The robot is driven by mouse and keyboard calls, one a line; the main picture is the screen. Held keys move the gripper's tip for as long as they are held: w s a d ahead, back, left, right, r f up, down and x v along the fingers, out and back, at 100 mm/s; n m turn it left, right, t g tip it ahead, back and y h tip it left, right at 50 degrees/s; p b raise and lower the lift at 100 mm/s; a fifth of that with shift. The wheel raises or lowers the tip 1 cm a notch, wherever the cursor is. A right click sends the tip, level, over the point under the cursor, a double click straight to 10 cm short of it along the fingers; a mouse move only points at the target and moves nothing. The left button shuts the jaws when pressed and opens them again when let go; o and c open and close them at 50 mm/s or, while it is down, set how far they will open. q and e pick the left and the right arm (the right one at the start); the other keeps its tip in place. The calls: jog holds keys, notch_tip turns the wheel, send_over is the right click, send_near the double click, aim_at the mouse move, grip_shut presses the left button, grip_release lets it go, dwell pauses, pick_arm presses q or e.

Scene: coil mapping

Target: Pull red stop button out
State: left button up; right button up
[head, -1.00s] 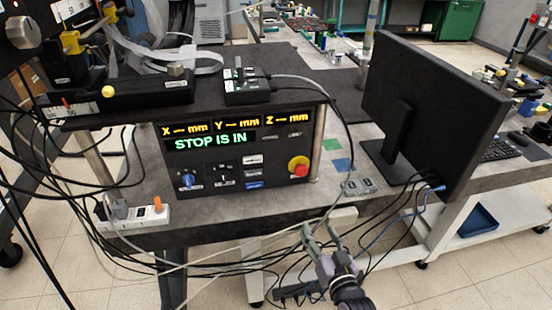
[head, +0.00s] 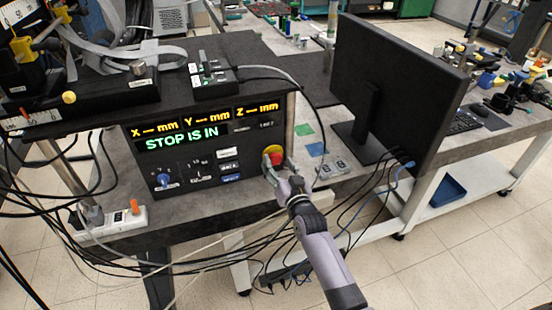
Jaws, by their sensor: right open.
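The red stop button (head: 275,155) with its yellow collar sits at the right end of the black control panel (head: 213,163). One finger is at the lower left and one at the right. I cannot tell whether they touch it. My left gripper is not in view.
A monitor (head: 400,105) stands right of the panel. Black and grey cables hang below the bench edge around my right arm. A power strip (head: 107,222) lies at the bench's left. A blue tray (head: 447,191) rests on the lower shelf at the right.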

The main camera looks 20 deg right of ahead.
jog(key=shift+w, duration=1.4)
grip_shut()
